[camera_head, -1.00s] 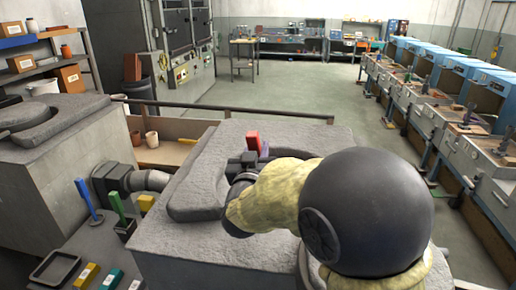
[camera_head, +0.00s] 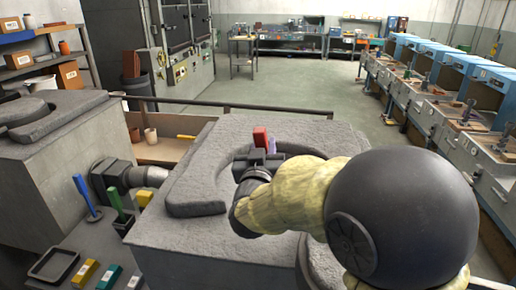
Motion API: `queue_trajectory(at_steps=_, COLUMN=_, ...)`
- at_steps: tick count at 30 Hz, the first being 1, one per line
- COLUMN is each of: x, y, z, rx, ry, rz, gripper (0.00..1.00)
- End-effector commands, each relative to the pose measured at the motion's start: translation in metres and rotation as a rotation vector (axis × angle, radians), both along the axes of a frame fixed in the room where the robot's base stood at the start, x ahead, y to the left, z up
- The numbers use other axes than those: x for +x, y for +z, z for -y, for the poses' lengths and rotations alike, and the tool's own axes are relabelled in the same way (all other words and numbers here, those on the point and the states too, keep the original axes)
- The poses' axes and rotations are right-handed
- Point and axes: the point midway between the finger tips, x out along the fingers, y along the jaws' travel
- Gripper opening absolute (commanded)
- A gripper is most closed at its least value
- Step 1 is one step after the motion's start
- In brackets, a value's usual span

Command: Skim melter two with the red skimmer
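The red skimmer (camera_head: 260,137) shows only as a short red handle sticking up at my gripper (camera_head: 258,160). My gripper looks shut on this handle; the rest of the skimmer is hidden. My gripper is over the rough grey top of the near melter (camera_head: 190,245), above the round opening with a raised curved rim (camera_head: 184,195). My arm covers the right part of the opening, so the melt surface is mostly hidden. A second melter (camera_head: 45,160) stands at the left. No number shows on either melter.
A blue-handled tool (camera_head: 84,195) and a green-handled tool (camera_head: 114,200) stand upright at the lower left. A black tray (camera_head: 54,266) and yellow, green and white blocks lie nearby. A rail (camera_head: 230,106) runs behind the melter. Blue-hooded benches (camera_head: 440,65) line the right.

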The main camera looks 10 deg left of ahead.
Motion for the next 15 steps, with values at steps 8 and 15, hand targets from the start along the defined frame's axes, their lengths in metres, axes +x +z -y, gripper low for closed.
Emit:
queue_trajectory(at_steps=8, x=0.000, y=0.000, z=0.017, rx=0.002, ry=-0.001, rz=0.002, gripper=0.03)
queue_trajectory(at_steps=15, x=-0.001, y=0.001, z=0.025, rx=0.001, ry=-0.001, rz=0.002, gripper=0.03)
